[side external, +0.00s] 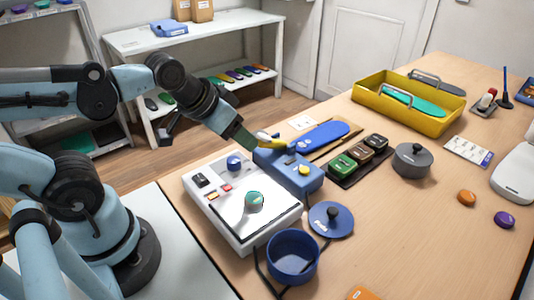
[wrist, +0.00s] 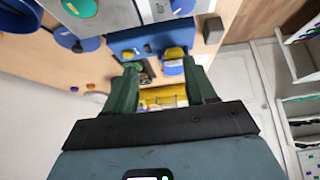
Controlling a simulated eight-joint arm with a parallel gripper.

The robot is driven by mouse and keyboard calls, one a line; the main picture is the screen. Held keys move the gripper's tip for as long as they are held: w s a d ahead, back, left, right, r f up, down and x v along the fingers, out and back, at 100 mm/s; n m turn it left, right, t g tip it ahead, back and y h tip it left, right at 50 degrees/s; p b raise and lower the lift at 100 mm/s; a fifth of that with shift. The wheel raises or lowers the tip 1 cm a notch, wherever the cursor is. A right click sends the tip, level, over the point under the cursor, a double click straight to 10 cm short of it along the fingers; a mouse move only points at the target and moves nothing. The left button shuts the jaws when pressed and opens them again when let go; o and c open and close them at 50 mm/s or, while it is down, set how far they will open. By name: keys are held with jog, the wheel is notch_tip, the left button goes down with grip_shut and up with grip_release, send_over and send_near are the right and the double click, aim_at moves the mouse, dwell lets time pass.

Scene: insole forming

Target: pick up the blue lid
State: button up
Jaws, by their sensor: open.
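The blue lid (side external: 331,219) is round with a dark knob on top. It lies flat on the wooden table in the side view, just right of the open blue pot (side external: 292,260). In the wrist view the lid (wrist: 91,44) shows at the upper left, beside part of the pot (wrist: 14,18). My gripper (side external: 264,140) is above the back of the blue block, well behind and left of the lid, touching nothing that I can make out. In the wrist view its green fingers (wrist: 160,70) stand apart with no object held between them.
A dark tray (side external: 345,181) of colored blocks and a grey lidded pot (side external: 412,160) stand behind the lid.

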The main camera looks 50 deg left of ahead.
jog(key=m+g, duration=0.7)
jog(key=m, duration=2)
send_over(333, 210)
notch_tip(333, 210, down, 12)
jog(key=shift+r, duration=0.1)
grip_shut()
